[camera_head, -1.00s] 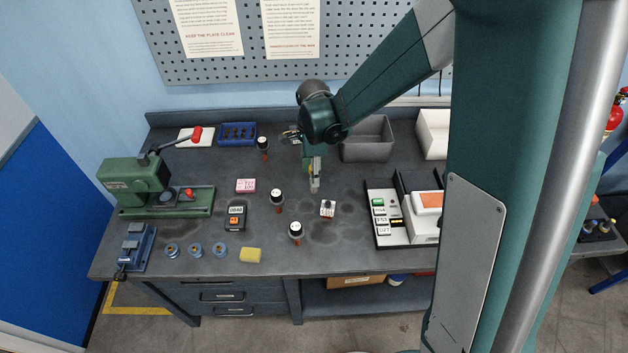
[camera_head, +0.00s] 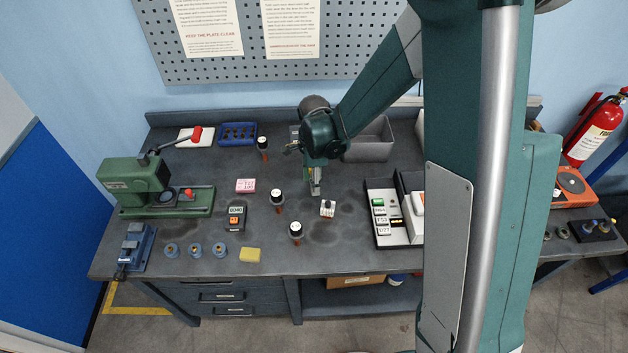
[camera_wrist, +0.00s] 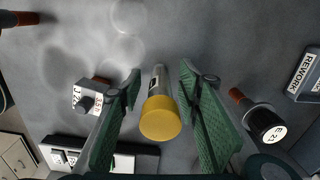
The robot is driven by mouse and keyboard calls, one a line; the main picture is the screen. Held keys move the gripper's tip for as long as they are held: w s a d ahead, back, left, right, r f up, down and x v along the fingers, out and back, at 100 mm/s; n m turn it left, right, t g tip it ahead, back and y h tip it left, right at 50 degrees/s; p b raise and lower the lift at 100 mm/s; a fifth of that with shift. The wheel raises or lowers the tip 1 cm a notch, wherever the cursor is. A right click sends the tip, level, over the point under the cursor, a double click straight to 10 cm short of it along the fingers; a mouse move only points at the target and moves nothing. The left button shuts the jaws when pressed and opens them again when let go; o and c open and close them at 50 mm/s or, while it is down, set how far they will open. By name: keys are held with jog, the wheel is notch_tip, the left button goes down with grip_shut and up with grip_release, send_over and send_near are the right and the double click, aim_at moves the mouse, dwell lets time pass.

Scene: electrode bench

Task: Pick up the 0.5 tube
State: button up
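A slim tube with a broad yellow cap (camera_wrist: 160,120) stands between my fingers in the wrist view. Its grey body carries a dark label that I cannot read, so the 0.5 marking is not confirmed. My gripper (camera_wrist: 160,85) is open, one green finger on each side of the tube, with a visible gap on both sides. In the head view my gripper (camera_head: 316,188) is low over the middle of the bench; the tube is mostly hidden there by my fingers and wrist.
A small white labelled block (camera_head: 327,208) stands close right of my gripper. Black-and-white-capped pieces (camera_head: 277,196) and (camera_head: 295,230) stand to the left and front. A device with label keys (camera_head: 380,222) is further right. A grey bin (camera_head: 368,142) is behind.

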jog(key=shift+c, duration=0.2)
jog(key=c, duration=1)
jog(key=shift+r, duration=0.15)
jog(key=shift+r, duration=4.85)
